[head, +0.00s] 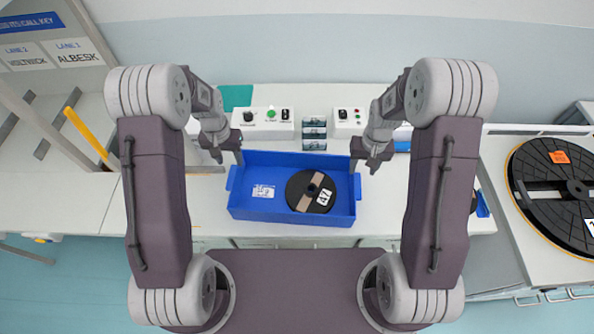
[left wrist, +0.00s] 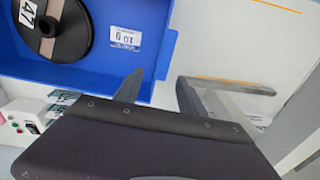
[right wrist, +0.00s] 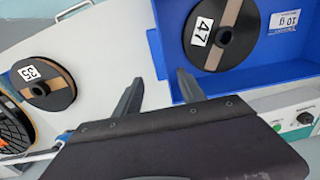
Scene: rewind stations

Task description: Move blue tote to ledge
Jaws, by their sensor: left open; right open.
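The blue tote (head: 290,216) sits on the white bench in front of me. In it lie a black reel marked 47 (head: 300,180) and a white label. My left gripper (head: 228,156) is open at the tote's left end; in the left wrist view its fingers (left wrist: 160,85) straddle the line of the tote's end wall (left wrist: 166,60). My right gripper (head: 364,165) is open at the right end; in the right wrist view its fingers (right wrist: 160,82) lie either side of that end wall (right wrist: 160,45). Contact with the walls cannot be told. I cannot identify the ledge.
Control boxes (head: 266,122) and a small stack (head: 314,132) stand behind the tote. A reel marked 35 (right wrist: 62,85) lies on the bench to the right. A large black reel (head: 535,170) sits on the far-right station. A yellow bar (head: 85,130) stands at left.

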